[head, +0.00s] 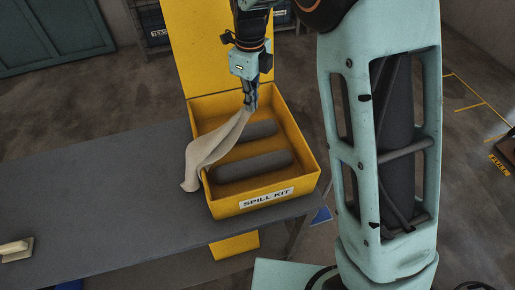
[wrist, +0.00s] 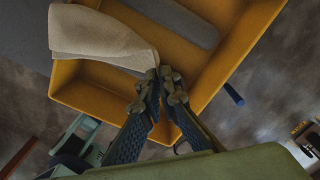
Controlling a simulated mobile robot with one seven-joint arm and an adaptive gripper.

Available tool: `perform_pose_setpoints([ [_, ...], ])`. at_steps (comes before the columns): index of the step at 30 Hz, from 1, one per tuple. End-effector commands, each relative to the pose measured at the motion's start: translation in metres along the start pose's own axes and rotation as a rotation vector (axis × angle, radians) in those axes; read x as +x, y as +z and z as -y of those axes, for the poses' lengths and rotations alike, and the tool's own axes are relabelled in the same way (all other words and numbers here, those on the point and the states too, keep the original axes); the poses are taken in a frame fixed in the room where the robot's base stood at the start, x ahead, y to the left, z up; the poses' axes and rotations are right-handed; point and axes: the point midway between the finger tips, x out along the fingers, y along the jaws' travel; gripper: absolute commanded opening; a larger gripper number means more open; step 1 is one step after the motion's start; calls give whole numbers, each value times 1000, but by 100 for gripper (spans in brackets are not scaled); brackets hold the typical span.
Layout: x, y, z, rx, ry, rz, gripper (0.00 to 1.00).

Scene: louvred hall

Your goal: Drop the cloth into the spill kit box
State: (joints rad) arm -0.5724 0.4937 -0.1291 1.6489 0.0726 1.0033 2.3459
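The cloth (head: 212,146) is pale beige and hangs from my gripper (head: 251,104). My gripper is shut on one end of it, above the back part of the spill kit box (head: 304,151). The cloth slants down to the left, across the box's left wall, with its lower end outside the box over the table. The box is yellow, open, labelled SPILL KIT, with its lid raised at the back. In the wrist view the cloth (wrist: 95,36) reaches the closed fingertips (wrist: 160,76), and the box wall (wrist: 95,98) shows below it.
Two dark grey rolls (head: 253,165) lie in the box. The box stands on the right end of a grey table (head: 95,180), mostly clear to the left. A brush-like item (head: 17,250) lies at its front left. My arm rises right of the box.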

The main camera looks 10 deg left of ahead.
Motion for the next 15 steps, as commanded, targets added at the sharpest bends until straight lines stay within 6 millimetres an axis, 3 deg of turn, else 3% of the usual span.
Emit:
perform_pose_setpoints([
  [15, 51, 0, 0, 1, 1, -1, 0],
])
